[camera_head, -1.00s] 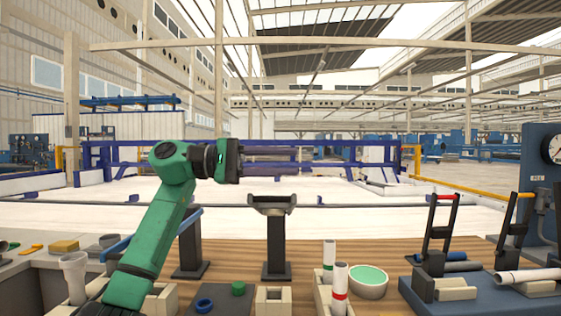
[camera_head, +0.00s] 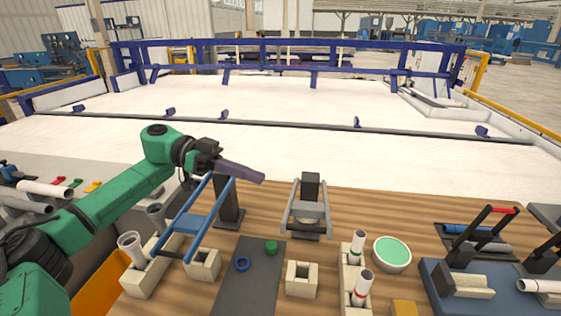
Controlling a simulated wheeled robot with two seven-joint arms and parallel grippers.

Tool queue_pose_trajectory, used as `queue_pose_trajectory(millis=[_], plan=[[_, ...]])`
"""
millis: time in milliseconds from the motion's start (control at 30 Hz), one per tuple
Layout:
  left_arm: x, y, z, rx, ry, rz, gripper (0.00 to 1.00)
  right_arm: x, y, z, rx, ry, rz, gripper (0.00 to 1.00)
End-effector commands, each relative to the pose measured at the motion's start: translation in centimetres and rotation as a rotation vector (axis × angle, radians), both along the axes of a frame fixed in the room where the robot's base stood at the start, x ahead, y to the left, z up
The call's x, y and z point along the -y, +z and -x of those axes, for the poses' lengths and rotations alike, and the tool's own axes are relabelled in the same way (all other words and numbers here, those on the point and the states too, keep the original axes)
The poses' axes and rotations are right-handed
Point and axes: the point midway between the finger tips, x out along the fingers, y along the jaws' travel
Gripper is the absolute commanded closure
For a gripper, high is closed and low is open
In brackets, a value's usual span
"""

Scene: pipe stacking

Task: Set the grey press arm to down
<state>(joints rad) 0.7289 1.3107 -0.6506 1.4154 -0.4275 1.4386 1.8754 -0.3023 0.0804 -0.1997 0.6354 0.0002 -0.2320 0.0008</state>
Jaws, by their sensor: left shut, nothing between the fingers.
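The grey press arm (camera_head: 326,216) is a forked frame on a dark post (camera_head: 310,188), right of centre. Its two bars and crosspiece reach from the post toward me; I cannot tell its exact tilt. My left gripper (camera_head: 262,178) is shut and empty, its dark fingers pointing right. In the picture its tip lies left of the grey arm, with a visible gap. A similar blue press arm (camera_head: 196,223) slopes toward me on another dark post (camera_head: 229,206), below the gripper. My right gripper is not in view.
Below the presses are beige blocks (camera_head: 301,279), a dark mat (camera_head: 250,290) with a blue ring (camera_head: 242,264) and a green piece (camera_head: 271,247), upright white pipes (camera_head: 357,244) and a green-topped round dish (camera_head: 391,253).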

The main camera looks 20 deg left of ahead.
Motion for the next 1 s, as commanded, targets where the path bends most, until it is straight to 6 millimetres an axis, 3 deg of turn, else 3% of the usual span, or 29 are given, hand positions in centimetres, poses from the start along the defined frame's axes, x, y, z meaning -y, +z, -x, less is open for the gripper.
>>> queue_pose_trajectory(millis=[33, 100, 200, 367, 733, 800, 1000], plan=[[0.0, 1.0, 0.5, -0.147, 0.019, 0.019, 1.00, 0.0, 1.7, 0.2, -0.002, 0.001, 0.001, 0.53], [0.1, 0.7, 0.9, -0.289, 0.037, 0.041, 1.00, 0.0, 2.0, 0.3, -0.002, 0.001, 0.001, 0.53], [0.4, 0.4, 1.0, -0.360, 0.047, 0.051, 1.00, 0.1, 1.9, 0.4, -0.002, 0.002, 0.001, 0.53], [2.5, 0.0, 0.8, -0.359, 0.044, 0.052, 1.00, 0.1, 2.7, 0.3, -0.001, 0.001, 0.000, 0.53], [10.2, -1.4, -0.1, -0.355, 0.044, 0.052, 1.00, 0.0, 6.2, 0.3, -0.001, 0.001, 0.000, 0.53], [10.1, -3.0, 0.8, -0.362, 0.048, 0.050, 1.00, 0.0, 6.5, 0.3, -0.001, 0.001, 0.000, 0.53], [10.4, -4.9, 1.8, -0.353, 0.048, 0.050, 1.00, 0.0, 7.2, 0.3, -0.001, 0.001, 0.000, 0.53]])
